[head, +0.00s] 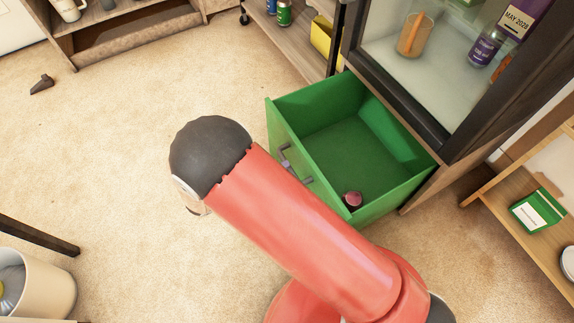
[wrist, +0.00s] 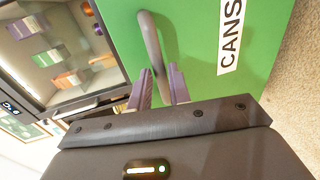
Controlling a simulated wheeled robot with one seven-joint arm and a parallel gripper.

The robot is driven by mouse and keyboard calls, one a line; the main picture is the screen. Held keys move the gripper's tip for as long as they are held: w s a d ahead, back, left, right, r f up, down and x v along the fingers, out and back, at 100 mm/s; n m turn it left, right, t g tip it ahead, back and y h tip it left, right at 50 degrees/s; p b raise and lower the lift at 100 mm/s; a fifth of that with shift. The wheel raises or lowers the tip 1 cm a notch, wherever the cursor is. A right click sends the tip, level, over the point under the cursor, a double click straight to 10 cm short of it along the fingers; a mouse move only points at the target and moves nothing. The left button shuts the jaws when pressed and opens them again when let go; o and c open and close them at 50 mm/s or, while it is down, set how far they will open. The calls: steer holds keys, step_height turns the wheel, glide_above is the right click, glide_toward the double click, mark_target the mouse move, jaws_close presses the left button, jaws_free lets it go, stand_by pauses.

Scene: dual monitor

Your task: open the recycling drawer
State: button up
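The green recycling drawer (head: 278,128) is pulled well out of its cabinet in the head view, with its inside showing. A dark red can-like object (head: 352,201) lies inside near the front right corner. A grey bar handle (head: 288,160) is on the drawer front, partly hidden by my red arm. In the wrist view, the drawer front (wrist: 200,40) carries a white CANS label (wrist: 231,38). My gripper (wrist: 160,76) has its two purple-grey fingers close together, one on each side of the handle (wrist: 151,35), and appears closed on it. My arm hides the gripper in the head view.
A glass-fronted cabinet (head: 440,95) with bottles and a cup stands above the drawer. A wooden shelf (head: 520,195) with a green box is at the right. A bin (head: 45,285) stands at lower left. The carpet left of the drawer is mostly clear.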

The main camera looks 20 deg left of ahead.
steer(key=shift+v, duration=2.4)
steer(key=w+d+r+m+g+y+p, duration=0.1)
steer(key=w+d+r+m+g+p, duration=0.25)
steer(key=d+r, duration=0.65)
steer(key=w+d+r+m+g+y+p, duration=0.1)
steer(key=w+d+r+m+g, duration=0.1)
steer(key=w+d+r+g, duration=0.6)
steer(key=s+d+r+m+t+y+p, duration=0.2)
steer(key=s+d+r, duration=0.4)
steer(key=d+r, duration=0.3)
steer(key=s+d+r+m+t+y+p, duration=0.2)
steer(key=s+d+r+m+y+p, duration=0.1)
steer(key=d+r, duration=0.6)
steer(key=s+r+y+p, duration=0.1)
steer(key=s+y, duration=0.1)
steer(key=shift+s+d+r+t+y, duration=0.25)
steer(key=shift+s+t+y, duration=0.1)
steer(key=shift+s+y, duration=0.05)
